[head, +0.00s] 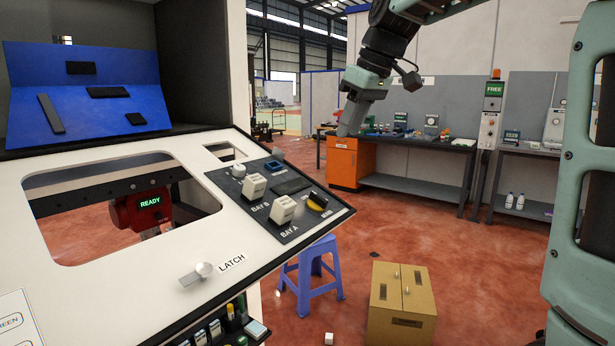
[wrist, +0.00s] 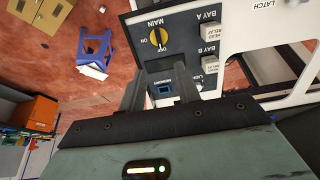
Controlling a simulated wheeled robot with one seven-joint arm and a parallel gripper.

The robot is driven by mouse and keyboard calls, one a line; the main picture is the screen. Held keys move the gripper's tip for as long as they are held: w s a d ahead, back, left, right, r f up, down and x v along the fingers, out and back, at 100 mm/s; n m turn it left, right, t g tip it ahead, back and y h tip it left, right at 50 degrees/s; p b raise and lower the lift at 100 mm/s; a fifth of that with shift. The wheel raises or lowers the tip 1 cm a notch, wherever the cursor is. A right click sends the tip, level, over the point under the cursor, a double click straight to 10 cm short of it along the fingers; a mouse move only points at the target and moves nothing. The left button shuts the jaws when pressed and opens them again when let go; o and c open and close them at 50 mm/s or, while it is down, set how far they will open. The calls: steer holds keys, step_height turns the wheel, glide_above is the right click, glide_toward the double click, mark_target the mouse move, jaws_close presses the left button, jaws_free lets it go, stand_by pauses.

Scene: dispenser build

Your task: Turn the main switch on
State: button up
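The main switch (head: 318,202) is a round yellow and black knob at the right end of the dark control panel (head: 305,220). It also shows in the wrist view (wrist: 158,38), beside the labels MAIN, ON and OFF. Its dark bar lies roughly up and down there, with one end towards OFF. My gripper (head: 347,130) is in the air, above and beyond the panel in the head view. In the wrist view its two fingers (wrist: 160,85) are apart with nothing between them. They do not touch the switch.
White relay blocks BAY A (head: 282,210) and BAY B (head: 254,185) stand up from the panel near the switch. A latch knob (head: 204,269) is on the white console. A blue stool (head: 312,272) and a cardboard box (head: 402,310) stand on the floor to the right.

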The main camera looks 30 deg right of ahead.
steer(key=p, duration=0.1)
glide_toward(319, 196)
steer(key=x, duration=0.8)
steer(key=shift+w+f, duration=0.15)
steer(key=shift+f, duration=0.1)
jaws_close()
